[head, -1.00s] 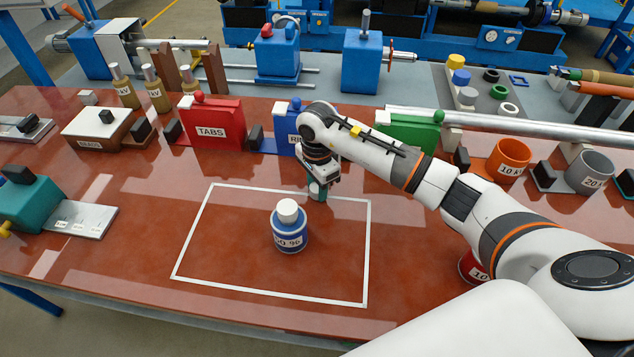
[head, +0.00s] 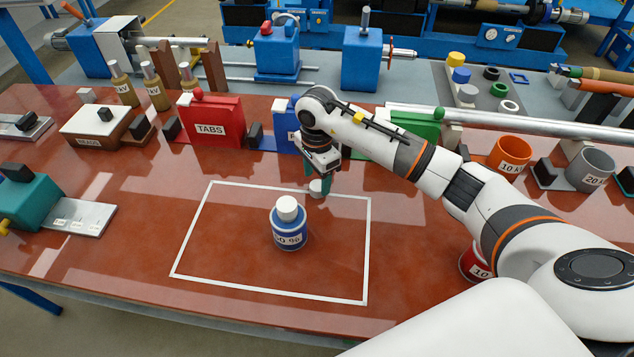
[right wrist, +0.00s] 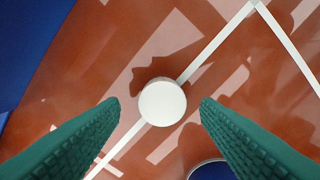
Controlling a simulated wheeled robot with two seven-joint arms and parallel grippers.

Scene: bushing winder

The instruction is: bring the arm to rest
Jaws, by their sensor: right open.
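My right gripper (head: 317,181) is low over the back edge of the white outlined rectangle (head: 367,250) on the red-brown table. In the right wrist view its two green fingers (right wrist: 160,108) are apart. A small white round piece (right wrist: 162,102) shows between them, with a visible gap on each side, over the white line. In the head view this white piece (head: 319,187) is partly hidden by a finger. A blue jar (head: 289,238) with a white lid stands inside the rectangle, in front of the gripper. My left gripper is out of view.
A red TABS box (head: 211,122), a blue box (head: 284,112) and a green box (head: 415,126) stand along the back. Orange (head: 509,153) and grey (head: 590,170) cups are at right. A red container (head: 472,264) is beside my arm. The rectangle's left part is clear.

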